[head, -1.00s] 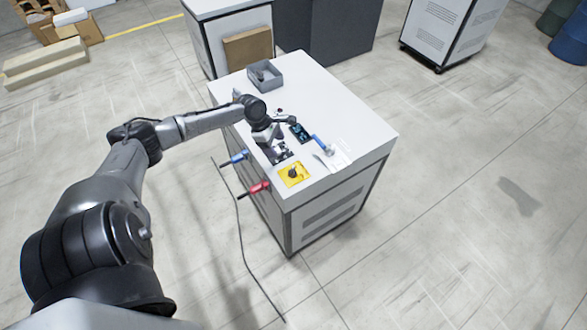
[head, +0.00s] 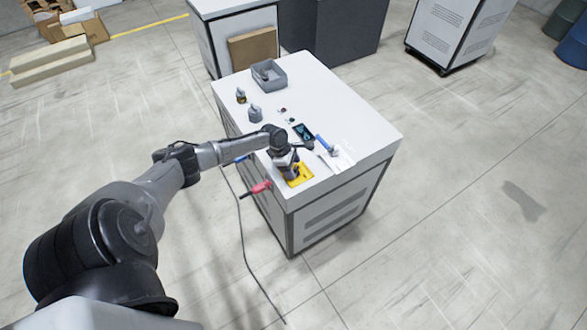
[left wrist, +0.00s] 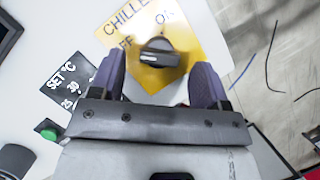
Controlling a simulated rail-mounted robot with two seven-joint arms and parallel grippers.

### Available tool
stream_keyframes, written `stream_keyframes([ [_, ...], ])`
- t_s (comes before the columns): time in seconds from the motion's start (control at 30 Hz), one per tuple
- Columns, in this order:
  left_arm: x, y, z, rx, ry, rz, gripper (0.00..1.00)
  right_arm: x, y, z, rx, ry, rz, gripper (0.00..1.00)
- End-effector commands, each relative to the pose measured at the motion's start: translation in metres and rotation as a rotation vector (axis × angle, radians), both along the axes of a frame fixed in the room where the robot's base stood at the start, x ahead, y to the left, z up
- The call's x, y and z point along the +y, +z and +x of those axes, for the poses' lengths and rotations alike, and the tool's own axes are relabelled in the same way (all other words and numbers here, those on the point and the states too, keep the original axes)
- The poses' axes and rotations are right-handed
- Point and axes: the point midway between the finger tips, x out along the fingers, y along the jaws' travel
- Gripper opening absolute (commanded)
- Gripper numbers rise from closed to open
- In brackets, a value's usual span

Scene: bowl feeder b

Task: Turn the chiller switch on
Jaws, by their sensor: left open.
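The chiller switch is a black rotary knob (left wrist: 158,55) on a yellow plate (left wrist: 205,42) marked CHILLER, OFF and ON. The light mark on the knob points left, toward the OFF side. In the head view the yellow plate (head: 303,181) lies near the front corner of the white cabinet top, partly hidden by my gripper; the knob is hidden there. My left gripper (left wrist: 158,70) is open and empty, its two purple-grey fingers on either side of the knob in the wrist view. I cannot tell whether they touch it. My left gripper also shows in the head view (head: 291,170).
A black SET °C plate (left wrist: 68,88) and a green button (left wrist: 47,129) sit left of the switch. The cabinet top (head: 350,110) also bears a small screen (head: 303,131), a grey bin (head: 267,77) and small bottles (head: 255,114). A red handle (head: 261,187) sticks out from the side.

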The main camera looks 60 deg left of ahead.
Motion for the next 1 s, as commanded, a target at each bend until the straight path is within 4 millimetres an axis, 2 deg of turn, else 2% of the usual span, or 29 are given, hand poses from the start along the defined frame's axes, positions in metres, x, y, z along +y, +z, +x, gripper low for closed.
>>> stream_keyframes([
  [0.2, -0.0034, -0.0099, 0.0033, 0.0, -0.002, 0.0, 0.7, 0.0018, -0.0017, -0.0001, 0.001, -0.003, 0.006, 0.0],
  [0.5, -0.0035, -0.0109, 0.0033, 0.0, -0.002, 0.0, 0.7, 0.0032, -0.0016, 0.0, 0.001, -0.006, 0.01, 0.0],
  [1.0, -0.0035, -0.0106, 0.0032, 0.0, -0.001, 0.0, 0.23, 0.0014, -0.0017, -0.0002, 0.001, -0.002, 0.005, 0.0],
])
